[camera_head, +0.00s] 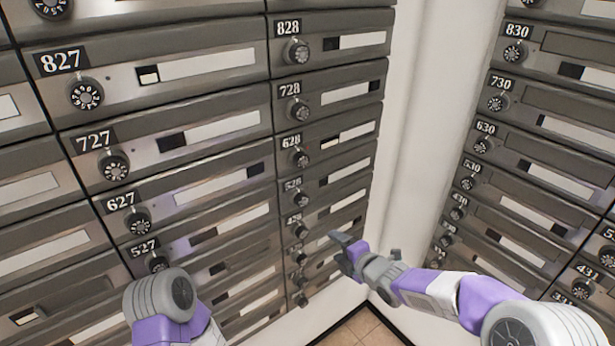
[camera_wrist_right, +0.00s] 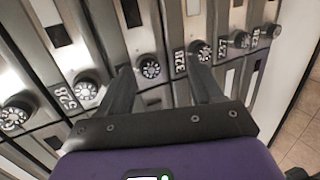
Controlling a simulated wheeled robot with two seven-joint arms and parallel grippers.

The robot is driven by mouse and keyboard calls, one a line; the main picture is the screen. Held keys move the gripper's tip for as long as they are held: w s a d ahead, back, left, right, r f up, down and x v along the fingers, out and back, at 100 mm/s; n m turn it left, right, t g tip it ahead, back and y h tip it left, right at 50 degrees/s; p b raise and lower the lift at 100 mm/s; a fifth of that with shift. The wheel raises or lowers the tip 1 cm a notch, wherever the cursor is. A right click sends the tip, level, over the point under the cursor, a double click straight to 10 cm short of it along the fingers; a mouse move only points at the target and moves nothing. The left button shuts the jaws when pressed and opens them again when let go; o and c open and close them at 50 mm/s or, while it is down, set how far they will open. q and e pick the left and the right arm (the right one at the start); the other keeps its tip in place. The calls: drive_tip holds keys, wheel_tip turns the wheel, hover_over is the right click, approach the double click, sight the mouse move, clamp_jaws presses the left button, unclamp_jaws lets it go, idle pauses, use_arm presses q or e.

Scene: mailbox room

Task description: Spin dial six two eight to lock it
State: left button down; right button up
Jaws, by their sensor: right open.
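The dial of mailbox 628 (camera_head: 301,158) is a small round black knob with white marks, below its 628 label in the narrow middle column. In the right wrist view, the dial at the far left (camera_wrist_right: 17,113), beside the 528 label, appears to be the same one. My right gripper (camera_head: 345,252) is open and empty, low in front of this column and below dial 628. Its two dark fingers (camera_wrist_right: 162,82) show apart in the wrist view, around the level of dial 428 and label 328. My left arm shows at the bottom left; its gripper is out of view.
Similar dials stand above and below, such as 728 (camera_head: 298,111) and 528 (camera_head: 301,200). A wider column with dial 627 (camera_head: 138,222) is at left. A white wall (camera_head: 420,120) separates another mailbox bank at right. Tiled floor (camera_head: 360,330) shows below.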

wheel_tip(320, 180, up, 13)
drive_tip(key=a+n+t+y, duration=0.2)
drive_tip(key=a+n+y, duration=0.1)
drive_tip(key=n, duration=0.5)
drive_tip(key=n+y+b, duration=0.1)
drive_tip(key=n, duration=0.6)
approach(303, 162)
drive_tip(key=x, duration=0.8)
drive_tip(key=shift+w+f+p, duration=0.1)
drive_tip(key=shift+w+p, duration=0.05)
drive_tip(key=shift+p, duration=0.2)
drive_tip(key=c, duration=1.1)
drive_tip(key=shift+o, duration=0.2)
drive_tip(key=shift+m, duration=0.3)
drive_tip(key=shift+m, duration=0.3)
